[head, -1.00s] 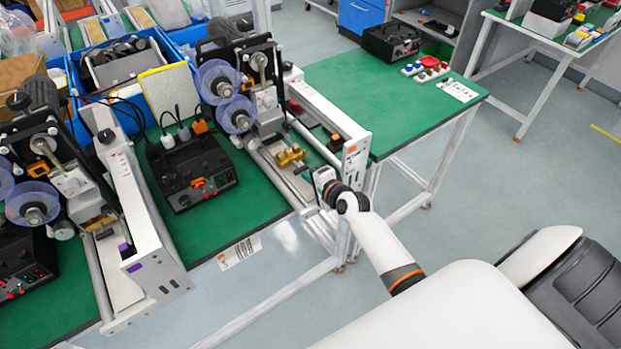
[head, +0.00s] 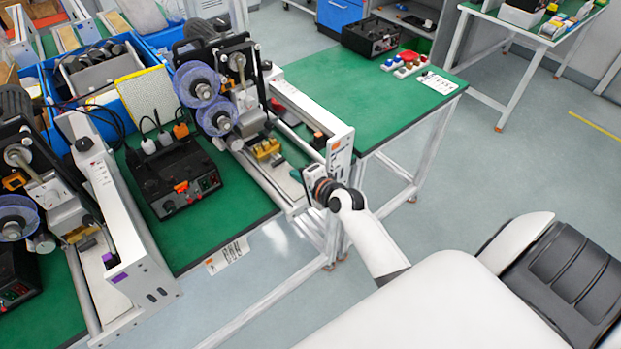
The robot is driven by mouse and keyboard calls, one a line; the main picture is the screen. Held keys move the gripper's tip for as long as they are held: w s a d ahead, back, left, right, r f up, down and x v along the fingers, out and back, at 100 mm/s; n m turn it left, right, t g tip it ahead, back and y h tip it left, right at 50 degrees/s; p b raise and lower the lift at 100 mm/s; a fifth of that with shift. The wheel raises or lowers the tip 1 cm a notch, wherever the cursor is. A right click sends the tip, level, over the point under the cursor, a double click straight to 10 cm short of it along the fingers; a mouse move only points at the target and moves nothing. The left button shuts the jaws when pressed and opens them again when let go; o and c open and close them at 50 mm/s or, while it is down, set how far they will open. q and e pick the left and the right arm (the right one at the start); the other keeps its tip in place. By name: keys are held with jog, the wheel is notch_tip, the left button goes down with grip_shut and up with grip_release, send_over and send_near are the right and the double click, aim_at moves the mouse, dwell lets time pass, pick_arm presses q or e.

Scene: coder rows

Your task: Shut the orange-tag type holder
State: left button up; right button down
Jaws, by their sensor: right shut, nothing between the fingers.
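The orange-tag coder (head: 243,85) stands on the green table, and an orange mark (head: 335,145) shows on its white end plate. Its type holder looks to be the brass-coloured block (head: 266,149) low between the rails, in front of a grey block. I cannot tell whether a gap is left behind it. My right gripper (head: 305,180) is at the front end of the rails, left of the end plate and apart from the brass block. It is shut and looks empty; its tips are small and partly hidden. My left gripper is not in view.
A second coder with a purple tag (head: 120,277) stands at the left. A black control box (head: 172,180) with cables sits between the two coders. Blue bins (head: 118,108) are behind. The green table top (head: 345,85) right of the orange-tag coder is mostly clear.

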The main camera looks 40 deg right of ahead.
jog(key=shift+g, duration=0.7)
jog(key=b+v, duration=0.1)
jog(key=v, duration=0.2)
jog(key=b+v, duration=0.2)
jog(key=v, duration=0.1)
jog(key=shift+w+d+r, duration=0.15)
jog(key=shift+d+r, duration=0.05)
jog(key=shift+r, duration=0.2)
jog(key=shift+g, duration=0.9)
jog(key=x, duration=0.8)
jog(key=shift+f, duration=0.4)
jog(key=w, duration=0.3)
jog(key=shift+a+r+p, duration=0.1)
jog(key=shift+r+p, duration=0.15)
jog(key=shift+p, duration=0.05)
jog(key=shift+w, duration=0.5)
